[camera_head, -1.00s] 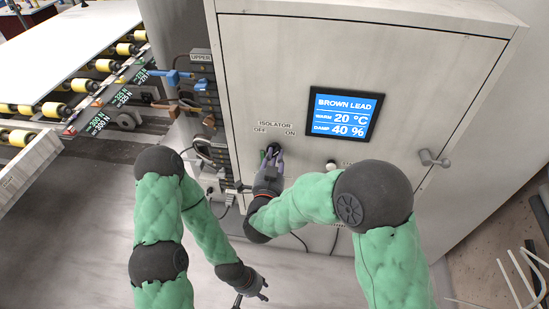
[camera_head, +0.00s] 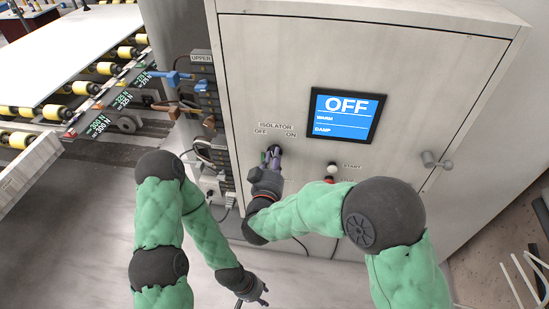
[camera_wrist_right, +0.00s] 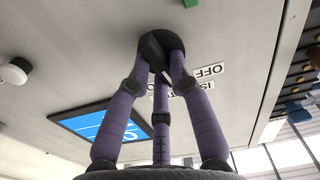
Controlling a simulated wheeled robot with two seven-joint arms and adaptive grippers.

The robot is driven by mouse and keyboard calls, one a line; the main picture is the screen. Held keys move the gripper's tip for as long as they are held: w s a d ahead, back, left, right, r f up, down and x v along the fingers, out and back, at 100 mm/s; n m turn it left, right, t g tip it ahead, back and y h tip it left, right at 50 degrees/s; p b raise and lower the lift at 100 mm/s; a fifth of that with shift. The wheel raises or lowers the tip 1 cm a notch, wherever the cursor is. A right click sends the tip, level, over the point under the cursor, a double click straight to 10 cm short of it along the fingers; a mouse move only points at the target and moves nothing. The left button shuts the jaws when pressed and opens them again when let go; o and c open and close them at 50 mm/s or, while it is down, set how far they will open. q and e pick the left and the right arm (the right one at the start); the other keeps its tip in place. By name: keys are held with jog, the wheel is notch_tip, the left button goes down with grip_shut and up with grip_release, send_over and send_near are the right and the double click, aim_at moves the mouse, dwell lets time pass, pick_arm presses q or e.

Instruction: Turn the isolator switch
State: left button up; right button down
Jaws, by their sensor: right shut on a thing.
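The isolator switch (camera_wrist_right: 158,50) is a dark knob on the pale cabinet front, below the ISOLATOR label with OFF on the left and ON on the right. My right gripper (camera_head: 273,154) is at the knob, and its purple fingers close around it in the right wrist view (camera_wrist_right: 162,62). In the head view the fingers mostly hide the knob. The display (camera_head: 343,115) on the cabinet reads OFF, with WARM and DAMP lines carrying no values. My left gripper (camera_head: 262,292) hangs low over the floor, away from the cabinet; its finger opening is too small to tell.
A white START button (camera_head: 332,168) and a red button (camera_head: 329,180) are right of the switch. A door handle (camera_head: 436,160) sticks out farther right. Cables and blue and brown levers (camera_head: 165,78) line the cabinet's left side. A roller conveyor (camera_head: 100,85) stands at left.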

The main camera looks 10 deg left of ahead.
jog(key=n+p, duration=0.1)
jog(key=n, duration=0.4)
jog(key=shift+a+n+p, duration=0.15)
jog(key=shift+n+p, duration=0.15)
dwell(0.4)
jog(key=c, duration=1.1)
grip_release()
jog(key=s, duration=1.2)
